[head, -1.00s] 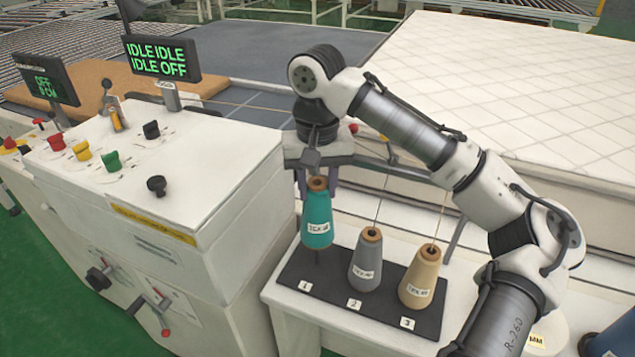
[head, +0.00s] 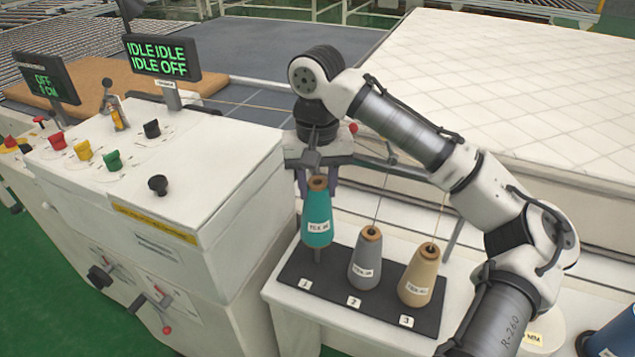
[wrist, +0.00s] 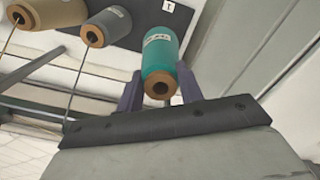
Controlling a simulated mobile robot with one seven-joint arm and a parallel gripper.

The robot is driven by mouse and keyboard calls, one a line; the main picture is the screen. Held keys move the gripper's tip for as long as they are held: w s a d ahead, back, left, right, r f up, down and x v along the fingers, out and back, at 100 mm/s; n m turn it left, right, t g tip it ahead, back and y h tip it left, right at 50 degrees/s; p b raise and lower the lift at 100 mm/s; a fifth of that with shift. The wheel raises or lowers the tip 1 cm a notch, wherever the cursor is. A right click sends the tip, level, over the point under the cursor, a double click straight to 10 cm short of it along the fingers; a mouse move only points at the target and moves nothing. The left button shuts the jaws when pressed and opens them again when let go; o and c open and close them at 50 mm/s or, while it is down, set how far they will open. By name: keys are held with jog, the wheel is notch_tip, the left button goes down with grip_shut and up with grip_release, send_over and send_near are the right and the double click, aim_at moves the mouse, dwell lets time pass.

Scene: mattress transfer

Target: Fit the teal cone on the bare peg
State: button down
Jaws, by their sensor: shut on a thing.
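The cone's base looks a little above the board. My gripper (head: 318,183) is shut on the cone's upper part. In the wrist view, the gripper's fingers (wrist: 159,92) stand on both sides of the teal cone (wrist: 160,58). The grey cone (head: 365,262) stands at position 2 and the tan cone (head: 418,276) at position 3. How far the peg reaches inside the teal cone is hidden.
A white control cabinet (head: 215,205) with knobs and a lit display (head: 162,58) stands close on the left. Threads rise from the grey and tan cones. A quilted mattress (head: 520,90) lies behind my arm. A blue container (head: 615,335) is at the lower right.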

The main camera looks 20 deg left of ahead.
aim_at(317, 217)
jog(key=shift+r+p, duration=0.1)
jog(key=shift+p, duration=0.25)
jog(key=shift+f+b, duration=2.15)
jog(key=shift+f, duration=2.2)
jog(key=c, duration=0.8)
grip_release()
jog(key=shift+c, duration=0.2)
jog(key=shift+r, duration=0.1)
notch_tip(317, 217, up, 14)
jog(key=shift+f+b, duration=0.2)
jog(key=shift+b, duration=0.25)
